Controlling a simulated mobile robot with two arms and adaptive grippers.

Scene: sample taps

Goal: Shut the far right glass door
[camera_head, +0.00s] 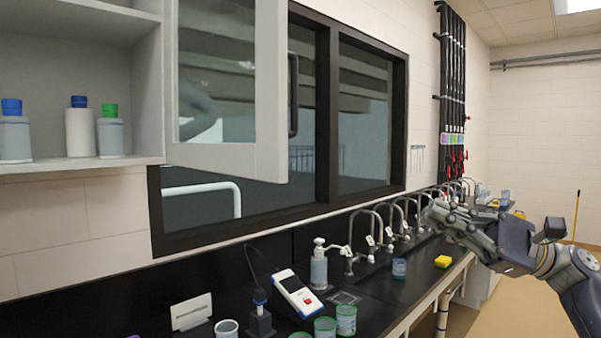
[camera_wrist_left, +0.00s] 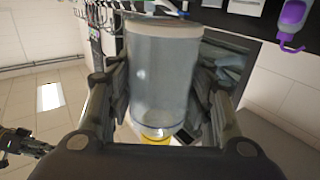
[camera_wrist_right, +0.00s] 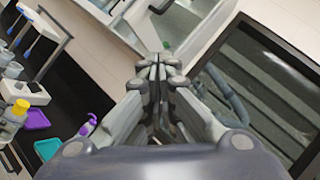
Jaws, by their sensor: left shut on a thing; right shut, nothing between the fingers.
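The glass door (camera_head: 268,90) with its pale grey frame stands swung open from the wall cabinet (camera_head: 150,95) in the head view. Its dark bar handle (camera_head: 293,95) is at the free right edge. My right gripper (camera_head: 434,212) is shut and empty, apart from the door, to its right and lower, over the far bench. Its closed fingers show in the right wrist view (camera_wrist_right: 158,72). My left gripper (camera_wrist_left: 160,95) is shut on a translucent bottle (camera_wrist_left: 160,75) with a yellow end in the left wrist view. It is outside the head view.
Several bottles with blue and green caps (camera_head: 110,135) stand on the cabinet shelf. Open floor lies at the right.

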